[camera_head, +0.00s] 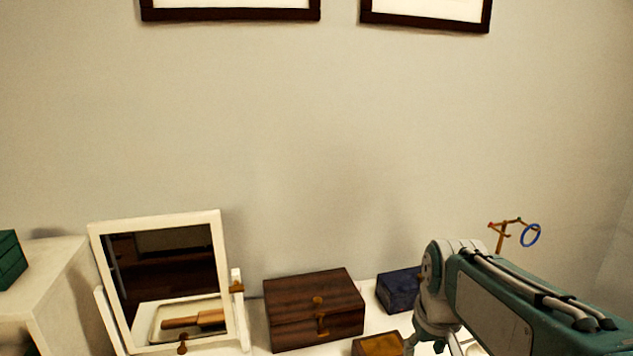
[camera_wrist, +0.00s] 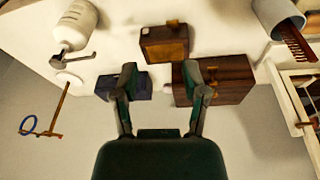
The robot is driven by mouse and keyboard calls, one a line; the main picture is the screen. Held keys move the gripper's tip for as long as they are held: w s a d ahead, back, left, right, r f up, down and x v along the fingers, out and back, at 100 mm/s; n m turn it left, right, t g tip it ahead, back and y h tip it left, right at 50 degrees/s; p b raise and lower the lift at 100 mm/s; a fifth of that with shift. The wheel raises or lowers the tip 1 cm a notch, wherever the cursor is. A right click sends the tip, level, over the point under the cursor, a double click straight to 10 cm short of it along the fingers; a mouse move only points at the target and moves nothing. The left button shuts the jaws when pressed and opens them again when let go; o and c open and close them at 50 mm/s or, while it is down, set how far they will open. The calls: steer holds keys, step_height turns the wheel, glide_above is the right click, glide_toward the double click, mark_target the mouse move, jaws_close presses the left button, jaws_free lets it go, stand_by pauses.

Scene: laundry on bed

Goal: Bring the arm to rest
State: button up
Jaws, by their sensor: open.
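My gripper (camera_wrist: 160,72) shows in the wrist view with its two fingers spread apart and nothing between them. It is open and empty. Its fingers overlap the picture of a dark blue box (camera_wrist: 138,90) and a dark brown wooden box (camera_wrist: 228,78); I cannot tell how far off these are. In the head view my arm reaches in from the lower right, and its end is mostly cut off by the bottom edge.
The white tabletop (camera_wrist: 120,22) carries the boxes, a small brown box (camera_wrist: 163,44), a white pump bottle (camera_wrist: 75,25), and a grey cup (camera_wrist: 278,14) with a comb. A tilting mirror (camera_head: 95,252) stands left. A stand with a blue ring (camera_head: 531,235) stands right.

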steer(key=s+a+m+t, duration=0.1)
steer(key=s+a+t, duration=0.1)
steer(key=s, duration=1.1)
steer(key=shift+s+t, duration=0.2)
steer(key=shift+t, duration=0.3)
steer(key=shift+f, duration=0.1)
stand_by(2.0)
